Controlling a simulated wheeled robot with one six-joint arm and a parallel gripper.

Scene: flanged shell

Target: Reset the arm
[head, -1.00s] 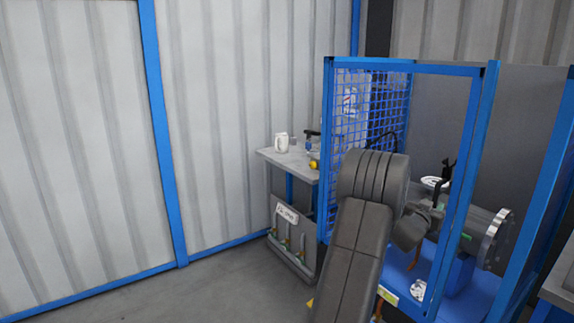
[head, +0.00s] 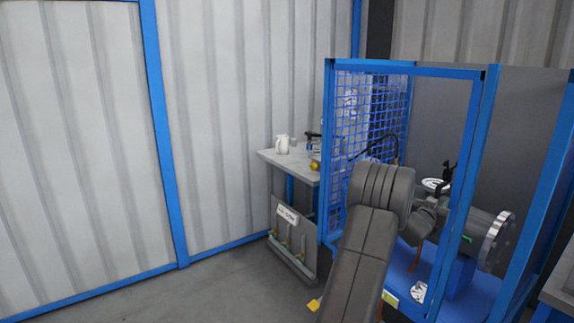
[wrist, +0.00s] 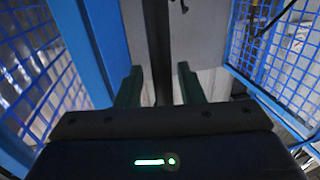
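My gripper (wrist: 158,78) shows in the wrist view with two dark green fingers apart and nothing between them. In the head view my arm reaches from the bottom centre to the blue-framed enclosure (head: 484,170), and my gripper is hard to make out there. A grey flanged cylinder (head: 492,238) sits on a blue support inside the enclosure, to the right of my wrist. The wrist view shows blue mesh on both sides, a blue post and a grey panel beyond the fingers; the cylinder cannot be made out there.
Blue mesh (head: 345,140) and frame posts stand close to my arm. A grey bench (head: 290,160) with a white jug (head: 282,144) stands left of the enclosure. The floor (head: 190,298) at the left is clear, up to a corrugated wall.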

